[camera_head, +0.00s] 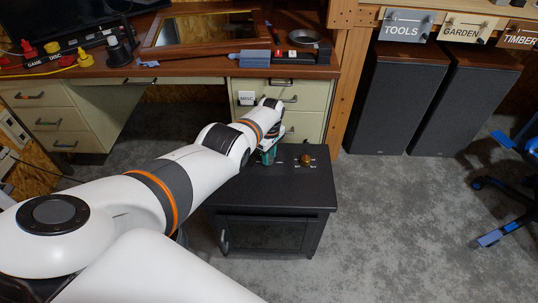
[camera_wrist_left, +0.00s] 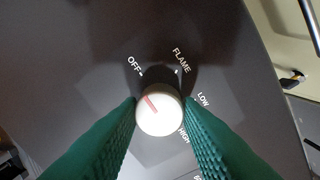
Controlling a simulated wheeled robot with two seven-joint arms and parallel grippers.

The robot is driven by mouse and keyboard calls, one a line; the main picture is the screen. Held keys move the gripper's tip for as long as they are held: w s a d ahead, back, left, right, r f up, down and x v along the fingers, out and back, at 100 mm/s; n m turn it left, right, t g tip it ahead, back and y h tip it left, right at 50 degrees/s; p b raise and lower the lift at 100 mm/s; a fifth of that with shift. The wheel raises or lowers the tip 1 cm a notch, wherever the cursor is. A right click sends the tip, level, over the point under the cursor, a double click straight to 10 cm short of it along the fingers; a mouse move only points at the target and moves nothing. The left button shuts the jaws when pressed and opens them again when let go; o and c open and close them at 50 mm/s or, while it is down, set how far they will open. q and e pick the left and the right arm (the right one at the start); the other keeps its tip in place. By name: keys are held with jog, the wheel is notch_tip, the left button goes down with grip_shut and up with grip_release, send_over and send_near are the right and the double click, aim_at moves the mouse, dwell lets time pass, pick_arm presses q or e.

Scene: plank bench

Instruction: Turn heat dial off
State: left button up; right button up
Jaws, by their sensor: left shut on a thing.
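The heat dial (camera_wrist_left: 160,110) is a round white knob with a red pointer line, on the dark top of a black heater cabinet (camera_head: 285,190). The labels OFF, FLAME, LOW and HIGH run around it. The red line points up and left in the left wrist view, roughly toward OFF. My left gripper (camera_wrist_left: 161,112) has green ribbed fingers shut on the dial, one on each side. In the head view my left gripper (camera_head: 268,156) is at the back of the cabinet top, and the dial is hidden there. My right gripper is not in view.
A brass-coloured knob (camera_head: 306,159) stands on the cabinet top, right of my left gripper. A wooden desk (camera_head: 180,73) with cream drawers stands behind. Two dark speakers (camera_head: 400,100) stand at the right. The grey floor (camera_head: 390,230) right of the cabinet is clear.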

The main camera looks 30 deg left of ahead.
pick_arm(q)
jog(key=shift+w+a+r, duration=0.1)
jog(key=shift+w, duration=0.05)
dwell(0.3)
jog(key=o, duration=1)
jog(key=shift+c, duration=0.2)
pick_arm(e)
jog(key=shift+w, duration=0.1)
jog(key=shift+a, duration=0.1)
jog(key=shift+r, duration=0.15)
